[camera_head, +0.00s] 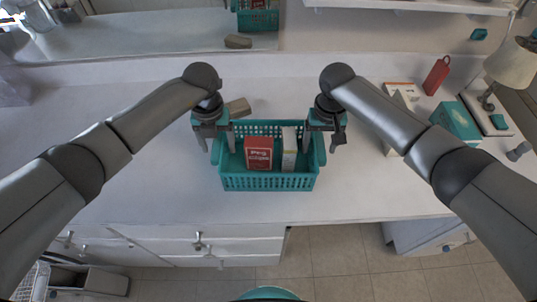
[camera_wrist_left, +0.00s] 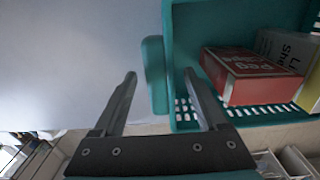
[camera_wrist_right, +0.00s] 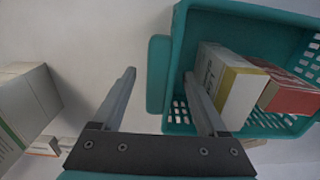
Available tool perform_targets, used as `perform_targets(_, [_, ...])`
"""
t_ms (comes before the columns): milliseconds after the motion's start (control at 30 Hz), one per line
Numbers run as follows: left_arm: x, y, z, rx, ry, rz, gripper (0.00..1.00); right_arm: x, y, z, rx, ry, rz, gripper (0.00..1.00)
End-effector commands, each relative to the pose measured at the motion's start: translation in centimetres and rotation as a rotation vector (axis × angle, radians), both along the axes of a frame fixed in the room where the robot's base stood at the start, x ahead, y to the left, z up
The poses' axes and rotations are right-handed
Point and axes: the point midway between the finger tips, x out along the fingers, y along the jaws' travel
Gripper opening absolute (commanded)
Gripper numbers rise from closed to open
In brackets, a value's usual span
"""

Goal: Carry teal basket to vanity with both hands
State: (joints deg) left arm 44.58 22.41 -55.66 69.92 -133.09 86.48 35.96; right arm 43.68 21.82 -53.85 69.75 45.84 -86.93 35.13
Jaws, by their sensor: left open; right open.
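The teal basket (camera_head: 268,182) sits on the white vanity top (camera_head: 140,160), with a red box (camera_head: 259,153) and a white and yellow box (camera_head: 290,150) inside. My left gripper (camera_head: 218,145) is open at the basket's left end. In the left wrist view its fingers (camera_wrist_left: 160,80) stand on either side of the left handle (camera_wrist_left: 153,75). My right gripper (camera_head: 325,145) is open at the right end. In the right wrist view its fingers (camera_wrist_right: 160,80) stand on either side of the right handle (camera_wrist_right: 158,73). I cannot tell whether any finger touches the basket.
A small grey-brown block (camera_head: 238,107) lies behind the basket. At the right are a teal box (camera_head: 456,122), a red tag-like item (camera_head: 436,75) and a lamp (camera_head: 513,63). A mirror (camera_head: 150,35) is at the back. The left part of the top is clear.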

Motion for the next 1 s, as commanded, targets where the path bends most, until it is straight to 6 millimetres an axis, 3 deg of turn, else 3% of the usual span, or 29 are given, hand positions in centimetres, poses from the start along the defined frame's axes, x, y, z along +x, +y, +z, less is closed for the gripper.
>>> perform_targets(300, [0.0,0.0,-0.13,0.0,0.0,0.0,0.74,-0.02,0.02,-0.15,0.0,0.0,0.0,0.74])
perform_targets(900, [0.02,0.02,-0.08,0.0,0.0,0.001,0.06,0.0,0.02,-0.12,0.0,0.0,0.0,0.07])
perform_targets(1000, [0.02,0.02,-0.08,0.0,0.0,0.001,0.0,0.0,0.01,-0.12,0.0,0.0,0.0,0.0])
